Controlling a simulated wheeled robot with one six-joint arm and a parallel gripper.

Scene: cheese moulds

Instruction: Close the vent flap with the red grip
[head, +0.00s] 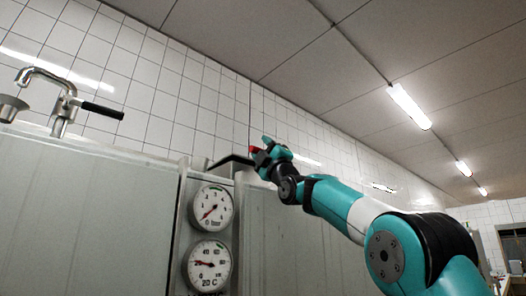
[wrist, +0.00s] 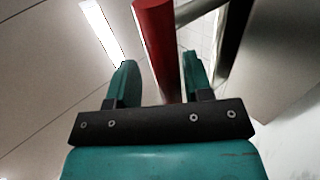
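The red grip (wrist: 158,45) shows large in the wrist view as a red bar running between the two teal fingers of my gripper (wrist: 159,64). The fingers are apart, with a gap on the left side of the bar; whether the right finger touches it I cannot tell. A pale metal rod (wrist: 198,10) meets the grip near its upper part. In the head view a small part of the red grip (head: 254,150) shows beside my gripper (head: 266,146), which hides the rest. A dark flap (head: 231,160), tilted up, stands on top of the cabinet there.
Two round dials, the upper (head: 211,208) and the lower (head: 209,266), sit on the cabinet front below the flap. A tap with a black handle (head: 103,110) stands at the upper left. Pale panels (head: 90,210) flank the dials. The space above, towards the ceiling, is free.

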